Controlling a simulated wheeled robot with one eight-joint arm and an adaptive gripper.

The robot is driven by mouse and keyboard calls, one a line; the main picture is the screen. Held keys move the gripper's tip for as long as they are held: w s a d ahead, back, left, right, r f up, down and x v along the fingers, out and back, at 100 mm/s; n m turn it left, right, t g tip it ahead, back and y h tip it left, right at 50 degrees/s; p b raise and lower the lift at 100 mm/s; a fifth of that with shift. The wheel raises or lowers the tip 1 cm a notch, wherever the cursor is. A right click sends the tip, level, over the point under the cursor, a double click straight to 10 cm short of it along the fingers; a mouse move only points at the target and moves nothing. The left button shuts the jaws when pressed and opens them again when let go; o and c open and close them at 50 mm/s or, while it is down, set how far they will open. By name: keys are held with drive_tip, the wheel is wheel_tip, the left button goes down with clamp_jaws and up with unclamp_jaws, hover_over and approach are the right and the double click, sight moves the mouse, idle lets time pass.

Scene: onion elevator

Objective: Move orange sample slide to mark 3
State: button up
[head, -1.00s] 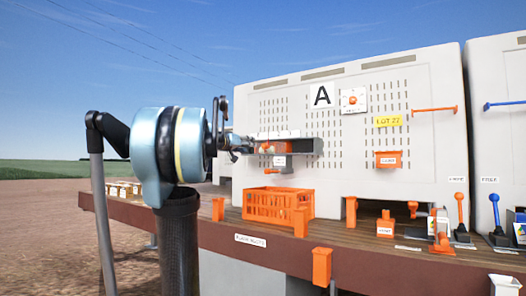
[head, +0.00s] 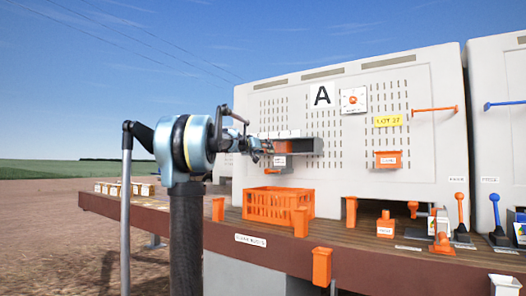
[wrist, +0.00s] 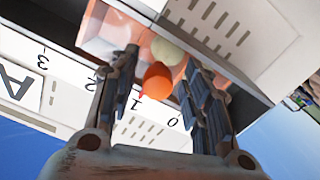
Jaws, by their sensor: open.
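The orange sample slide shows in the wrist view as a round orange knob (wrist: 157,81) with a small red pointer. The pointer tip is close to the 1 on a white scale strip (wrist: 65,80) marked 0 to 3. My gripper (wrist: 162,65) is open, with one finger on each side of the knob. I cannot tell whether either finger touches it. In the head view, my gripper (head: 268,151) is at the left part of the grey sample tray (head: 308,146) on panel A; the knob is hidden there.
A pale round onion-like thing (wrist: 167,51) lies behind the knob, inside the tray. An orange crate (head: 278,206) stands on the wooden deck below. Orange posts (head: 300,222) and levers (head: 460,212) stand along the deck. An orange bar handle (head: 434,109) is on the panel at right.

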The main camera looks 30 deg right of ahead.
sight(280, 147)
drive_tip(key=shift+w+d, duration=0.15)
drive_tip(key=shift+d, duration=0.15)
drive_tip(key=shift+c, duration=0.4)
clamp_jaws()
drive_tip(key=s, duration=0.2)
drive_tip(key=s+d, duration=0.1)
drive_tip(key=s, duration=0.1)
drive_tip(key=s+d, duration=0.1)
drive_tip(key=s, duration=0.1)
drive_tip(key=shift+d, duration=0.2)
